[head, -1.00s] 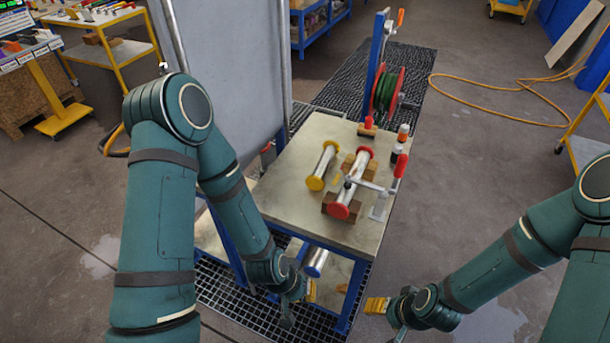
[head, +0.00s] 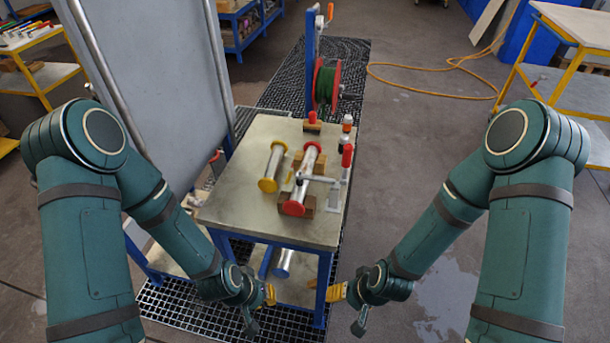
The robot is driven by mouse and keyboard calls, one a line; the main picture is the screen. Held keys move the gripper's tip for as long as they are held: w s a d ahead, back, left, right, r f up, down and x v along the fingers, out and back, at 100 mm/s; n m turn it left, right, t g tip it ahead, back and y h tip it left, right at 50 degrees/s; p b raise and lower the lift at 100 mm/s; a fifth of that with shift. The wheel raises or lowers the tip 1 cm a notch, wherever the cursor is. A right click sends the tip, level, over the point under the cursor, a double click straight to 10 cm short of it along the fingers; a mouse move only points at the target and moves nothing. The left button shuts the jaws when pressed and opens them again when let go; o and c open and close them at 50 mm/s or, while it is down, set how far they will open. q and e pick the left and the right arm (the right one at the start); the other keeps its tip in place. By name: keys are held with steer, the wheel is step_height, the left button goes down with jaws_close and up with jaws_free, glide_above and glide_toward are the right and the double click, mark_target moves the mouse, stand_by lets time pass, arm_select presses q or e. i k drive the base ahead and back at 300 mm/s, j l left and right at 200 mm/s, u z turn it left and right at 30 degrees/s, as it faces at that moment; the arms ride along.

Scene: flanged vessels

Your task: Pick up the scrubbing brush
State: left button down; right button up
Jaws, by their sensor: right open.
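I cannot clearly make out a scrubbing brush. A small wooden block with a red upright top (head: 312,123) stands at the back edge of the steel-topped table (head: 245,215); it may be the brush, but it is too small to tell. My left gripper (head: 270,293), with yellow fingertips, is low in front of the table's left part, below the top; its opening is not clear. My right gripper (head: 337,292), also yellow-tipped, is open and empty, low by the table's front right corner. Both are well away from the block.
A yellow-flanged pipe (head: 272,168) and a red-flanged pipe (head: 304,175) on wooden blocks lie mid-table. A red-handled clamp (head: 346,160) and a bottle (head: 346,135) stand at the right edge. A hose reel (head: 326,85) is behind; a grey panel (head: 165,75) stands left.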

mark_target(311, 125)
steer(key=z, duration=2.05)
steer(key=i+l+z, duration=0.1)
steer(key=z, duration=0.25)
steer(key=i+z, duration=0.1)
steer(key=z, duration=0.25)
steer(key=i+l+z, duration=0.1)
steer(key=z, duration=0.25)
steer(key=i+j+u, duration=0.1)
steer(key=i+u, duration=0.15)
steer(key=u, duration=0.2)
steer(key=i+u, duration=0.3)
steer(key=u, duration=0.15)
steer(key=i+l+u, duration=0.1)
steer(key=i+u, duration=0.2)
steer(key=u, duration=0.15)
steer(key=i+j+u, duration=0.15)
steer(key=i+u, duration=0.35)
steer(key=i+l+u, duration=0.1)
steer(key=i+u, duration=0.35)
steer(key=i, duration=0.2)
steer(key=i+u, duration=0.2)
steer(key=i, duration=0.55)
steer(key=i+u, duration=0.25)
steer(key=i, duration=0.45)
steer(key=i+u, duration=0.4)
steer(key=i, duration=0.25)
steer(key=i+l+u, duration=0.35)
steer(key=i, duration=0.3)
steer(key=j, duration=0.1)
